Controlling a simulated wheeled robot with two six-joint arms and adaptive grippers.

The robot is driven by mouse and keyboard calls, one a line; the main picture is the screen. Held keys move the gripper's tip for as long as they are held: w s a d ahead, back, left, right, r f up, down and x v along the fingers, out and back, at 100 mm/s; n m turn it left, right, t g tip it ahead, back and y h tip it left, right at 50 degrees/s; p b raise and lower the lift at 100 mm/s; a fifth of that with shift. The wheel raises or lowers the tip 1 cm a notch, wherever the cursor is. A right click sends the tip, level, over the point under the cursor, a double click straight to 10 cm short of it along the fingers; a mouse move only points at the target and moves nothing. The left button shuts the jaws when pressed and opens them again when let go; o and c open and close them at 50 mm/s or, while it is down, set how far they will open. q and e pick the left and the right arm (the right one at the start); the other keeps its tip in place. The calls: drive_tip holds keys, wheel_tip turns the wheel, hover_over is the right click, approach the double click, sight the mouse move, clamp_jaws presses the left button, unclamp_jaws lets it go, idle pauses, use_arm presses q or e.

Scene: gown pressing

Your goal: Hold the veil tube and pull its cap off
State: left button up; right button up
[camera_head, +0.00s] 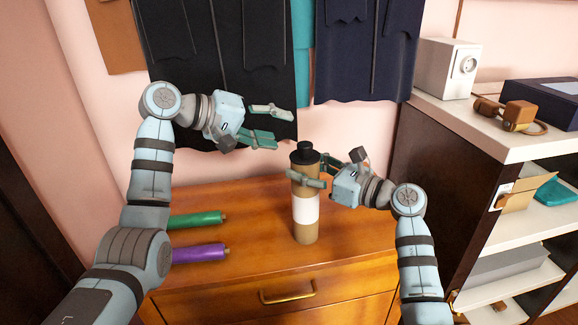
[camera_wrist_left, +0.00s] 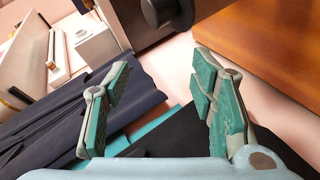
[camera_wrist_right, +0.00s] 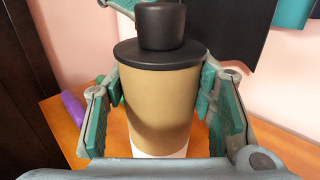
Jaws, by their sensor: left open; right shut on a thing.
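The veil tube (camera_head: 307,215) stands upright on the wooden dresser, brown with a white label band. Its black cap (camera_head: 305,153), a flat disc with a round knob, sits on top. My right gripper (camera_head: 307,180) is shut around the tube's upper part, below the cap; in the right wrist view its fingers flank the brown tube (camera_wrist_right: 160,105) under the cap (camera_wrist_right: 160,28). My left gripper (camera_head: 279,127) is open and empty, above and left of the cap, apart from it. A dark rounded shape at the top of the left wrist view appears to be the cap (camera_wrist_left: 166,12).
A green roll (camera_head: 197,218) and a purple roll (camera_head: 200,253) lie on the dresser (camera_head: 265,240) left of the tube. Dark gowns (camera_head: 366,50) hang behind. A shelf unit (camera_head: 490,135) with a white box (camera_head: 446,68) stands at the right.

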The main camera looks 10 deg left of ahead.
sight(309, 145)
use_arm(q)
drive_tip(key=s+d+f+n+t+h, duration=0.2)
drive_tip(key=s+n+t, duration=0.6)
drive_tip(key=n, duration=1.9)
drive_tip(key=shift+m+g+y, duration=0.4)
drive_tip(key=shift+g+y, duration=0.3)
drive_tip(key=shift+g, duration=0.1)
drive_tip(key=x, duration=0.5)
drive_tip(key=f+x, duration=0.1)
drive_tip(key=x, duration=0.1)
drive_tip(key=shift+w+d+f, duration=0.1)
drive_tip(key=shift+w+d, duration=0.05)
drive_tip(key=shift+w, duration=0.15)
drive_tip(key=shift+w+d, duration=0.4)
clamp_jaws()
drive_tip(key=c, duration=0.8)
unclamp_jaws()
drive_tip(key=shift+s, duration=0.1)
drive_tip(key=shift+c, duration=0.2)
clamp_jaws()
drive_tip(key=shift+d, duration=0.1)
